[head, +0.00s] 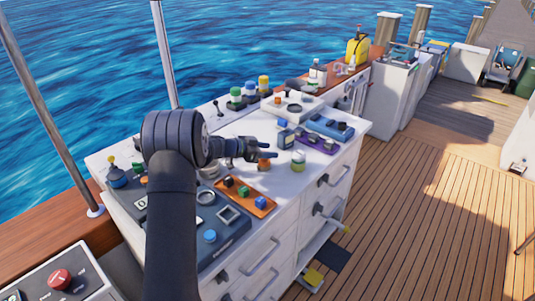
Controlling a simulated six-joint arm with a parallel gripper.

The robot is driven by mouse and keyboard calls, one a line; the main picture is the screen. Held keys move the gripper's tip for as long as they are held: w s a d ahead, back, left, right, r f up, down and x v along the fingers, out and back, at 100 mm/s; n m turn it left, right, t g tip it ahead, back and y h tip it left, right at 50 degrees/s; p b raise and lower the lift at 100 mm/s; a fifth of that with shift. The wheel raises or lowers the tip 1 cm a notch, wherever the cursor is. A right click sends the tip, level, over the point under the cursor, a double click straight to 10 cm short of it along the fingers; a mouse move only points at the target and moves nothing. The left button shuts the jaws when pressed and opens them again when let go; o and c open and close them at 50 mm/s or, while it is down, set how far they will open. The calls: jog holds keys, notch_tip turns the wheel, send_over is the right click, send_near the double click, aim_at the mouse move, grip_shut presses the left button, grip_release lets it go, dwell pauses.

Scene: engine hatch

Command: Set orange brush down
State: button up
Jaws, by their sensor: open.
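My gripper (268,151) reaches right over the white counter (333,152), with its dark fingers apart. A small orange object (264,164) sits just below the fingers; it may be the orange brush, but it is too small and partly covered to be sure. I cannot tell whether the fingers touch it. I see nothing clearly held between them. My arm hides part of the counter to the left of the gripper.
An orange tray (262,212) with several coloured blocks lies in front of the gripper. A yellow-green jar (298,161), a purple tray (325,146) and a blue tray (331,126) stand to the right. A dark panel (228,236) fills the near counter.

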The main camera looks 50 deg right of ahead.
jog(key=shift+v, duration=1.2)
notch_tip(320, 180, up, 6)
jog(key=shift+w+a+f, duration=0.1)
jog(key=shift+f, duration=0.1)
jog(key=shift+r, duration=0.6)
notch_tip(320, 180, down, 7)
jog(key=shift+r, duration=0.1)
jog(key=d+f, duration=0.1)
jog(key=s+d+f, duration=0.1)
jog(key=shift+d+f, duration=0.2)
jog(key=shift+d, duration=0.1)
jog(key=shift+r, duration=0.55)
